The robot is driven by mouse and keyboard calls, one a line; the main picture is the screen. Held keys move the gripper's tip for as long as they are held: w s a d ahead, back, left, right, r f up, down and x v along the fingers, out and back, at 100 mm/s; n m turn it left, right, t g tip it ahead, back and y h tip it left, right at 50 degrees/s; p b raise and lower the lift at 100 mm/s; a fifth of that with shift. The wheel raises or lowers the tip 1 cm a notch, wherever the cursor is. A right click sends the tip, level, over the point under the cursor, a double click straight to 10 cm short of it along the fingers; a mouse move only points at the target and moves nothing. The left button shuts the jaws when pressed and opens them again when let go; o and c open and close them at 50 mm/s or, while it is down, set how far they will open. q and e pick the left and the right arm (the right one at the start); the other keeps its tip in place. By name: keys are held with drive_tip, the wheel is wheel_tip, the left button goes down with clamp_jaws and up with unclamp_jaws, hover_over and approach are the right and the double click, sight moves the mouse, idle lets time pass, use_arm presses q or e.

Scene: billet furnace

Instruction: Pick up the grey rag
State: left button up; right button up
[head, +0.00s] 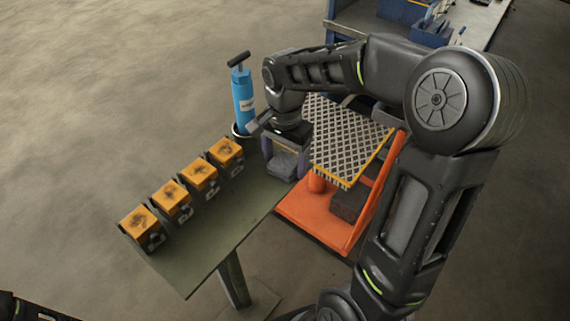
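A grey rag (283,163) lies at the right end of the narrow green-grey table, partly hidden by my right gripper. My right gripper (284,168) points down over it, with its two fingers wide apart, one at each side of the rag. I cannot tell whether the fingers touch the rag. It appears to rest on the table top. Only a dark bit of my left arm shows at the bottom left corner; its gripper is out of view.
Several orange blocks with dark marks (199,175) stand in a row on the table (206,244). A blue pump-like cylinder (242,92) stands behind the gripper. An orange cart with a tread-plate top (345,136) is close on the right. A blue workbench (360,20) is behind.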

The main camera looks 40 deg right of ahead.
sight(285, 161)
drive_tip(key=c, duration=1.1)
drive_tip(key=shift+r, duration=0.15)
wheel_tip(285, 161, up, 10)
drive_tip(key=shift+f+b, duration=0.1)
drive_tip(key=shift+b, duration=0.5)
drive_tip(key=o, duration=0.7)
drive_tip(key=c, duration=0.5)
drive_tip(key=shift+f, duration=0.1)
drive_tip(key=shift+c, duration=0.2)
